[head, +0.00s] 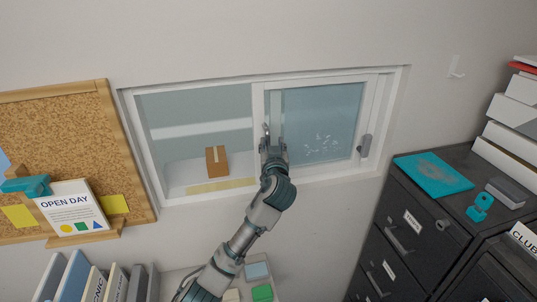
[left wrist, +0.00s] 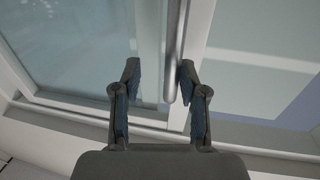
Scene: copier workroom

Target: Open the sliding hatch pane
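The hatch (head: 260,80) is a white-framed window in the wall, with a left part (head: 195,110) and a bluish right pane (head: 325,115). My left gripper (head: 267,140) is in front of the upright frame members in the middle of the hatch. In the left wrist view, my left gripper (left wrist: 158,80) is open, and a grey upright bar handle (left wrist: 174,60) ends between its fingertips, nearer the right finger. I cannot tell whether either finger touches it. My right gripper is in neither view.
A cardboard box (head: 216,160) stands behind the hatch's left part. A grey fitting (head: 365,146) sits at the right frame. A cork board (head: 70,130) with a ledge and booklet is at left. Dark filing cabinets (head: 395,230) stand at right; books (head: 95,283) are below left.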

